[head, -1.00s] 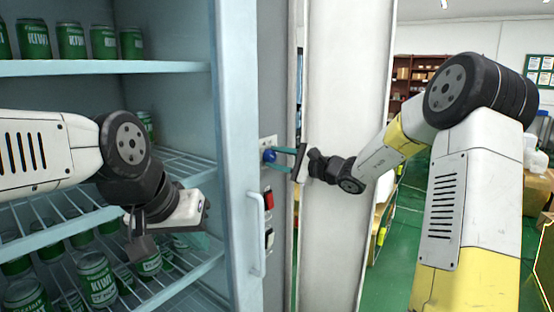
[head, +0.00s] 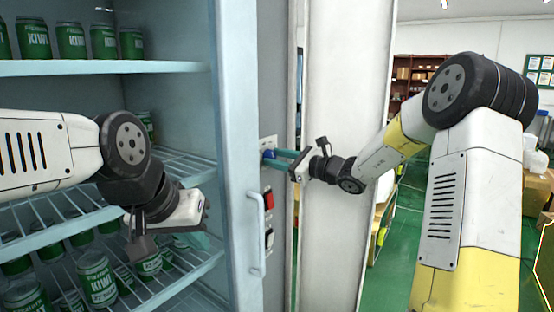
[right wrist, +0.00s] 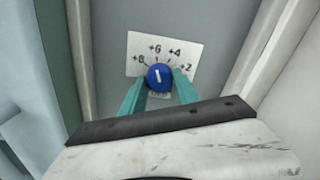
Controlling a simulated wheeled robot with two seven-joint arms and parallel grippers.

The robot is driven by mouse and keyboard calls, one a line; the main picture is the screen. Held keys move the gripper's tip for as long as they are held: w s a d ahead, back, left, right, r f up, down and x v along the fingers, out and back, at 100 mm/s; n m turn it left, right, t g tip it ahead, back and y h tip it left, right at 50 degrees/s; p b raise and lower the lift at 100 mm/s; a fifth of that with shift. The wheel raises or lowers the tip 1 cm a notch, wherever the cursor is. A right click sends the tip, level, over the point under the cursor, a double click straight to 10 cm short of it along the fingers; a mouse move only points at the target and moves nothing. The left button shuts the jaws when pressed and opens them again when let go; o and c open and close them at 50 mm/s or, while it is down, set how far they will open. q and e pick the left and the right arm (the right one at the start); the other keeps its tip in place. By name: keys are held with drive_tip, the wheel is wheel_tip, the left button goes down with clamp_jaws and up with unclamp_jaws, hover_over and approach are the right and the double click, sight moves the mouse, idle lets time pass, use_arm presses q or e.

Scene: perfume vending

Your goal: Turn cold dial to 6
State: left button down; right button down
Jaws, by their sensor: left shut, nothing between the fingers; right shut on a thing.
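The cold dial is a round blue knob (right wrist: 160,77) with a white pointer mark, on a white plate (right wrist: 138,44) printed +8, +6, +4 and +2. In the right wrist view the pointer is nearly upright, leaning slightly left, roughly toward +6. My right gripper (right wrist: 159,88) has its teal fingers on either side of the knob, shut on it. In the head view the knob (head: 269,154) is partly hidden by the right gripper (head: 274,158). My left gripper (head: 203,240) is shut and empty in front of the cabinet shelves; its fingertips are hard to see.
A tall cabinet with wire shelves (head: 100,214) holds several green cans (head: 97,279). A red switch (head: 269,198) and a dark switch (head: 269,239) sit below the plate. A white panel (head: 345,230) is close on the right.

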drive_tip(key=shift+m, duration=0.3)
drive_tip(key=c, duration=0.9)
unclamp_jaws()
drive_tip(key=shift+d, duration=0.1)
drive_tip(key=v, duration=0.7)
drive_tip(key=shift+s+d, duration=0.25)
